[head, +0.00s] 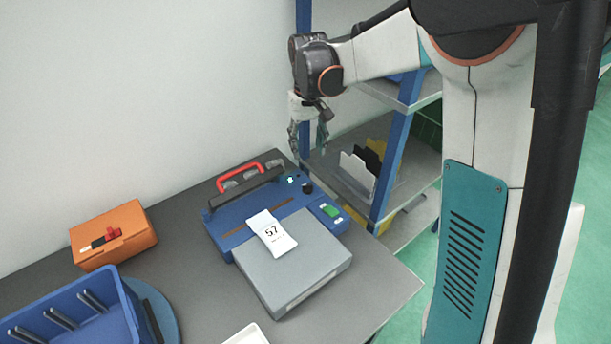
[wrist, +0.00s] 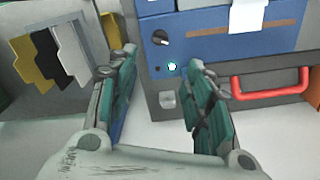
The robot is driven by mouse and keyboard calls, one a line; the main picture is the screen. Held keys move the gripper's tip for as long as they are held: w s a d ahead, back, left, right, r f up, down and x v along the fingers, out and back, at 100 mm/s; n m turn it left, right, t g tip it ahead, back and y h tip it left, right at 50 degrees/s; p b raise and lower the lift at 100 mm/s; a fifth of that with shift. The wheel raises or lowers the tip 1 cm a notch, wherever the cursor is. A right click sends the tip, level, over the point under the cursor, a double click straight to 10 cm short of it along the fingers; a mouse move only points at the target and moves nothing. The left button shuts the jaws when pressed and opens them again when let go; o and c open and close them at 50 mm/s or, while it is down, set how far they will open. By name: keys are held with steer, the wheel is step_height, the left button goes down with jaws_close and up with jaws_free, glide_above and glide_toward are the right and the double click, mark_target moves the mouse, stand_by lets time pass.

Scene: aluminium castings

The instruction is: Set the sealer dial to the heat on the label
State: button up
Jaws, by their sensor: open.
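The blue sealer (head: 225,222) stands on the dark table, with a red handle (head: 240,177) on its bar and a grey plate in front. Its black dial (head: 307,187) is at the back right corner; the dial (wrist: 160,38) also shows in the wrist view, with a pale pointer mark, beside a lit green lamp (wrist: 172,66). A white label (head: 272,232) reading "57" lies across the sealer; small print under it is unreadable. My gripper (head: 308,150) is open and empty, above and behind the dial, apart from it. I cannot read any dial scale.
An orange box (head: 113,236) with a red switch and a blue bin (head: 65,312) stand on the left. A shelf rack (head: 394,150) holding white, black and yellow plates stands behind on the right. A white tray (head: 247,335) is at the front edge. The wall is close behind.

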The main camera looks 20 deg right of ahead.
mark_target(308, 184)
step_height(308, 184, down, 14)
steer(key=b, duration=0.3)
steer(key=shift+b, duration=0.3)
steer(key=c, duration=1)
